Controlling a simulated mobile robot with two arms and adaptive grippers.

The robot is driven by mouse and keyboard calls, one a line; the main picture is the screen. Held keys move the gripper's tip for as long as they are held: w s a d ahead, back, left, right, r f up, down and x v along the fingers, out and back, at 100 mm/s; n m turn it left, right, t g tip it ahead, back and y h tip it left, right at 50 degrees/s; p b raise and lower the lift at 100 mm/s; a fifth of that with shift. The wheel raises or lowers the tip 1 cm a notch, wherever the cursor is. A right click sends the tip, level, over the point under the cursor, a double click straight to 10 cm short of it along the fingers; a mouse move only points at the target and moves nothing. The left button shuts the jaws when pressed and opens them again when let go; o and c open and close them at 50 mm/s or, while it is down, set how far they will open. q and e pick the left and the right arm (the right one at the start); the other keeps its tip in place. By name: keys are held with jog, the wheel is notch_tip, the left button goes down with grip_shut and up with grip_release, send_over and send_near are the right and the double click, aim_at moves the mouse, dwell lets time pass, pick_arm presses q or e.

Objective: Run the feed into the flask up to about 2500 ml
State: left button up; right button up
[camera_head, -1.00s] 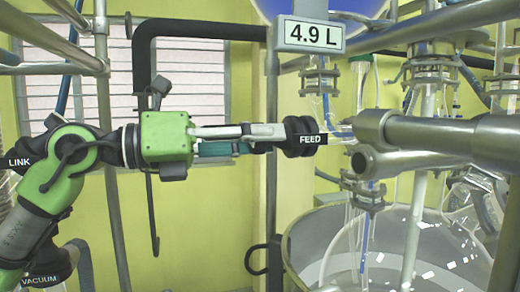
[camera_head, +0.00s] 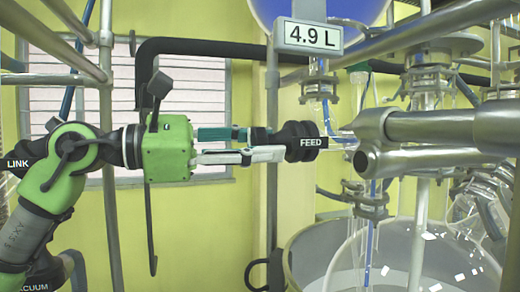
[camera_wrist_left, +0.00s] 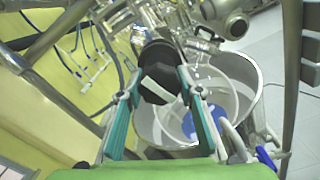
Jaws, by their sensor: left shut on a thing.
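The black knob marked FEED (camera_head: 306,142) sits at the middle of the head view, beside the glass feed line. My left gripper (camera_head: 268,144) reaches it from the left, with a teal finger above and a pale finger below. It is shut on the knob, which also shows dark between the fingers in the wrist view (camera_wrist_left: 160,72). A display (camera_head: 309,36) reads 4.9 L, below a round vessel of blue liquid (camera_head: 325,8). The glass flask (camera_head: 440,255) stands in a metal pot (camera_head: 308,240) at lower right. Blue shows in the pot area in the wrist view (camera_wrist_left: 205,122). My right gripper is not in view.
Thick steel pipes (camera_head: 450,127) cross just right of the knob. A grey post (camera_head: 271,215) stands behind the gripper. Steel rails (camera_head: 106,120) and a black bent pipe (camera_head: 143,100) stand left and behind. Black parts marked LINK (camera_head: 17,163) and VACUUM (camera_head: 42,284) show at left.

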pick_arm(q)
jog(key=m, duration=0.6)
jog(key=shift+f+b, duration=0.1)
jog(key=shift+b, duration=0.3)
jog(key=shift+m, duration=0.3)
jog(key=o, duration=1.1)
jog(key=shift+w, duration=0.1)
jog(key=shift+a, duration=0.15)
jog(key=shift+a, duration=0.3)
jog(key=v, duration=1.1)
